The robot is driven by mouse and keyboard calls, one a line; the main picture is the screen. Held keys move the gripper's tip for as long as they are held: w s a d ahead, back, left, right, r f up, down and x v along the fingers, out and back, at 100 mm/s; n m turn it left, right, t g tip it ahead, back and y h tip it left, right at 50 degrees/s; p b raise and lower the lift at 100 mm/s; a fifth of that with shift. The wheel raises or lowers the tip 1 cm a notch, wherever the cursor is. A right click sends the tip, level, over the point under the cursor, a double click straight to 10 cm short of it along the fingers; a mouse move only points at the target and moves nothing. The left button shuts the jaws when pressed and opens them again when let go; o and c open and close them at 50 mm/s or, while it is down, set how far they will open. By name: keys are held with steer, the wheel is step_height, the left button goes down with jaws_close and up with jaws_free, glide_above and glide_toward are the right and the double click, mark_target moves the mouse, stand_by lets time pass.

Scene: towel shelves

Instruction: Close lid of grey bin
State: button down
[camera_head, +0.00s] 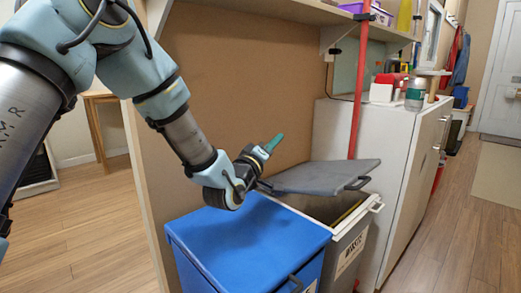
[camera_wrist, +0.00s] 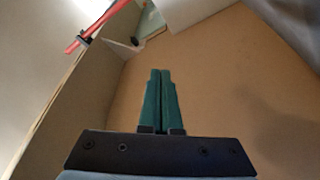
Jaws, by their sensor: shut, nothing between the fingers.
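The grey bin (camera_head: 352,243) stands to the right of a blue bin, with a label on its front. Its grey lid (camera_head: 325,176) is raised partway above the opening, and part of the dark inside shows below it. My gripper (camera_head: 274,143) is above the left, rear end of the lid, its green fingers together and pointing up and to the right. The wrist below it is close to the lid's left edge; I cannot tell if they touch. In the wrist view the green fingers (camera_wrist: 160,100) are shut and empty, and the lid cannot be made out.
The blue bin (camera_head: 245,240) has its lid down, under my wrist. A brown back panel (camera_head: 235,90) stands behind the bins and a shelf (camera_head: 290,12) hangs above. A red pole (camera_head: 359,95) and a white cabinet (camera_head: 385,150) are at the right. Open floor (camera_head: 450,240) lies farther right.

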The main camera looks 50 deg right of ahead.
steer(key=s+f+m+g+b, duration=0.1)
steer(key=s+f+m+b, duration=0.3)
steer(key=s+f+b, duration=0.3)
steer(key=shift+a+h+b, duration=0.2)
steer(key=shift+h+b, duration=0.15)
steer(key=shift+h, duration=0.05)
steer(key=s+a+p, duration=0.2)
steer(key=a+p, duration=0.2)
steer(key=a, duration=1)
steer(key=shift+s+a+f+p, duration=0.15)
steer(key=shift+a+f+p, duration=0.2)
steer(key=shift+p, duration=0.05)
